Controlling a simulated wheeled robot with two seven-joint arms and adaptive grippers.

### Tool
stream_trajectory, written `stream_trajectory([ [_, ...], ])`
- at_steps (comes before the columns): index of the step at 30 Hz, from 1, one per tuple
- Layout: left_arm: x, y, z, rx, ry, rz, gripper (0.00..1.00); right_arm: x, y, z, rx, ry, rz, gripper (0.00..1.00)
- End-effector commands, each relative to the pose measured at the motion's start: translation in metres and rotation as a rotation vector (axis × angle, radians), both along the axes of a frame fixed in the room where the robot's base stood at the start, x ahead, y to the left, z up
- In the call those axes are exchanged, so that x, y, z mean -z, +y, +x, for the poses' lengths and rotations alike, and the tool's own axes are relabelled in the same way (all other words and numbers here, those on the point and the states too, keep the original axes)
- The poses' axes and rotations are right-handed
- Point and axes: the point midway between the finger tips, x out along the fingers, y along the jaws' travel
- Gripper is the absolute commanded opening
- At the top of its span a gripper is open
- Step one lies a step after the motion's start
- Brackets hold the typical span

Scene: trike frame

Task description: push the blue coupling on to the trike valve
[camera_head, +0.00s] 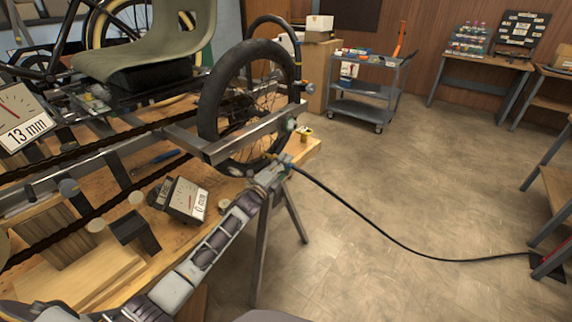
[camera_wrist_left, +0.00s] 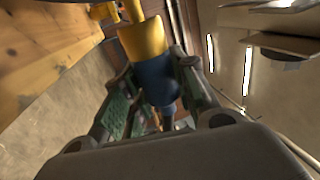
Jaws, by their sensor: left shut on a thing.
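My left gripper (camera_head: 281,165) is at the table's right end, just below the trike wheel (camera_head: 204,108). In the left wrist view the left gripper (camera_wrist_left: 152,95) is shut on the blue coupling (camera_wrist_left: 157,82), with a green-faced finger on each side. A gold cylindrical part (camera_wrist_left: 144,40) lies in line with the coupling's far end. I cannot tell whether it belongs to the coupling or the trike valve, and I cannot pick out the valve clearly. A black hose (camera_head: 385,232) runs from the gripper down to the floor at the right. My right gripper is not in view.
A grey cart (camera_head: 365,95) stands behind. The floor at right is mostly clear.

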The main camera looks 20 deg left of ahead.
Motion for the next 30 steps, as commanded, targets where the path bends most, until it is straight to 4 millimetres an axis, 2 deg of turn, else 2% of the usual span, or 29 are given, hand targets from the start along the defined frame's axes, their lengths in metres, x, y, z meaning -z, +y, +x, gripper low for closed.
stream_trajectory([
  [7,-0.001,0.004,0.002,0.000,-0.001,0.001,0.00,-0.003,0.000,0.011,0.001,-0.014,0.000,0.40],
  [13,-0.001,0.007,0.003,-0.001,-0.003,0.001,0.00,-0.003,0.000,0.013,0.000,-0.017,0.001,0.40],
  [14,-0.001,0.007,0.003,-0.001,-0.003,0.001,0.29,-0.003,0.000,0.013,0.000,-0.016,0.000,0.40],
  [19,-0.001,0.007,0.003,-0.001,-0.003,0.001,0.51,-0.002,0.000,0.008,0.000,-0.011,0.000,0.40],
  [26,-0.001,0.007,0.003,-0.001,-0.002,0.001,0.53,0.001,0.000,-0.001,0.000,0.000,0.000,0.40],
  [30,0.000,0.007,0.002,-0.001,0.000,0.001,0.53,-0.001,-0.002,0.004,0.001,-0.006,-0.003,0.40],
])
